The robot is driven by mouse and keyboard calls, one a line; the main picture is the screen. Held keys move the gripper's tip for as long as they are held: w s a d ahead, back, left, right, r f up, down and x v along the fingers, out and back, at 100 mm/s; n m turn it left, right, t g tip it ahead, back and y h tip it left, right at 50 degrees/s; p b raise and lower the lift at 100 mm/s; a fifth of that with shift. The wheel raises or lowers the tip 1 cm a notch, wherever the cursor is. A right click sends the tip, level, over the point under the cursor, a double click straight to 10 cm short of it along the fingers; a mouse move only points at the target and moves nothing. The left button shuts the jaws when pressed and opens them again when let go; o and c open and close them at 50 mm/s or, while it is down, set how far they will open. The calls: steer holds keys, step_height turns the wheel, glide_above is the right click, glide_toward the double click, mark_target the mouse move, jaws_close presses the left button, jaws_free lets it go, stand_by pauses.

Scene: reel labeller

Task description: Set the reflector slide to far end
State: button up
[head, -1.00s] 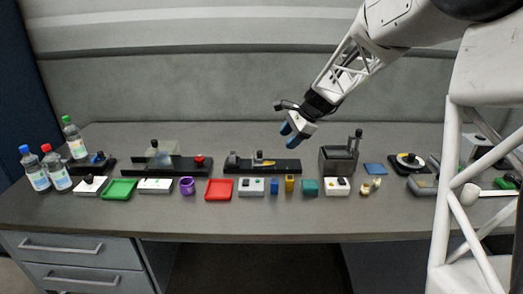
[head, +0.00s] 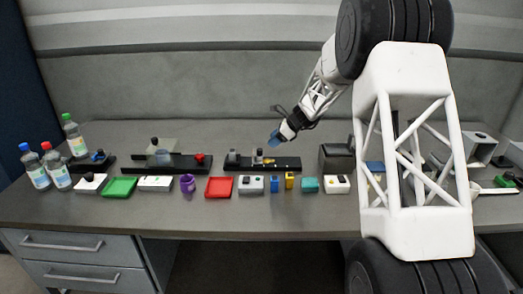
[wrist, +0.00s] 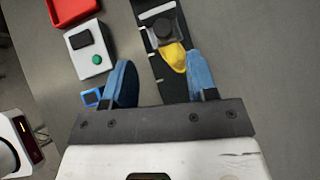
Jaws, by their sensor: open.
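The black slide rail (head: 285,165) lies along the middle of the table, with a dark block (head: 233,158) at its left end. A carriage with a dark knob and a yellow pointer (head: 258,160) sits on it, near the rail's middle. In the wrist view the rail (wrist: 170,88) runs up the picture, with the grey knob (wrist: 161,29) and yellow pointer (wrist: 174,57) above and between my fingers. My gripper (head: 273,140) is open and empty above the rail; its blue fingers (wrist: 162,82) are apart, the right one close to the pointer. Contact cannot be told.
A red tray (head: 219,187), a white switch box (head: 251,185) and small blue (head: 274,184) and yellow (head: 289,180) blocks stand in front of the rail. A dark box (head: 335,158) stands to its right. The table behind the rail is clear.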

mark_target(261, 149)
steer(key=shift+w+f, duration=0.2)
steer(key=shift+a, duration=0.1)
steer(key=shift+x, duration=3.8)
jaws_close()
